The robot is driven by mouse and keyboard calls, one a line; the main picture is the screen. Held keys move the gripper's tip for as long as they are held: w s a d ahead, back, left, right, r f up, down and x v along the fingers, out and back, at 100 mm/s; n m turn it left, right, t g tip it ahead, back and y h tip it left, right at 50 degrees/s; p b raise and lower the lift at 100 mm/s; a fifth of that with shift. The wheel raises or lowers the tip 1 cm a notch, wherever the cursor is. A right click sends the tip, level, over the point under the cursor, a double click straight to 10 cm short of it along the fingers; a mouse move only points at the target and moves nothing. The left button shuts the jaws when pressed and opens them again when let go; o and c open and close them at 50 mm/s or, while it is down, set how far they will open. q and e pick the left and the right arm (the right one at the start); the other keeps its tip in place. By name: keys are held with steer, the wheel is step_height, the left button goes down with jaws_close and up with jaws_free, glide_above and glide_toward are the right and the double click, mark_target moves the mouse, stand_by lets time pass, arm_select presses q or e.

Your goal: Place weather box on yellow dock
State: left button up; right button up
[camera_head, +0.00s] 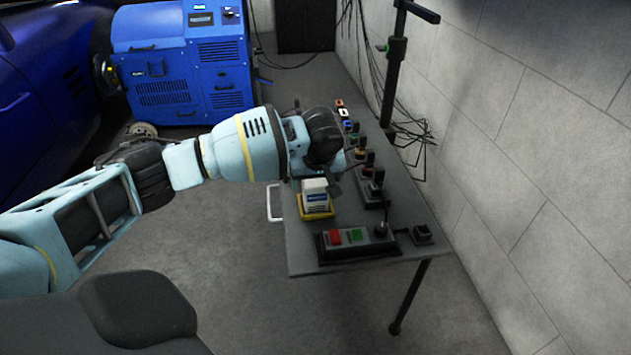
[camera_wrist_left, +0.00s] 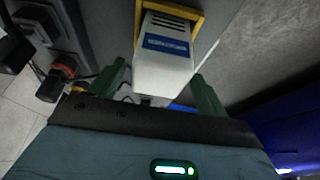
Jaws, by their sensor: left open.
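The weather box (camera_head: 314,190) is a small white box with a blue label. It stands upright on the yellow dock (camera_head: 317,212), near the left edge of the table. In the left wrist view, the box (camera_wrist_left: 165,65) has its far end within the frame of the yellow dock (camera_wrist_left: 197,22). My left gripper (camera_wrist_left: 158,74) is open, with one green finger on each side of the box's near end. I cannot tell whether the fingers touch it. In the head view, my dark wrist hides most of the fingers. My right gripper is not in view.
The grey table (camera_head: 300,262) carries a control box (camera_head: 356,243) with red and green buttons in front, and a row of knobbed controls (camera_head: 372,185) to the right. A pole (camera_head: 394,70) with cables stands behind. A blue machine (camera_head: 185,60) stands at the back left.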

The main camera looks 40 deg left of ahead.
arm_select(q)
steer(key=p+v, duration=0.4)
steer(key=v, duration=0.7)
steer(key=shift+r, duration=0.35)
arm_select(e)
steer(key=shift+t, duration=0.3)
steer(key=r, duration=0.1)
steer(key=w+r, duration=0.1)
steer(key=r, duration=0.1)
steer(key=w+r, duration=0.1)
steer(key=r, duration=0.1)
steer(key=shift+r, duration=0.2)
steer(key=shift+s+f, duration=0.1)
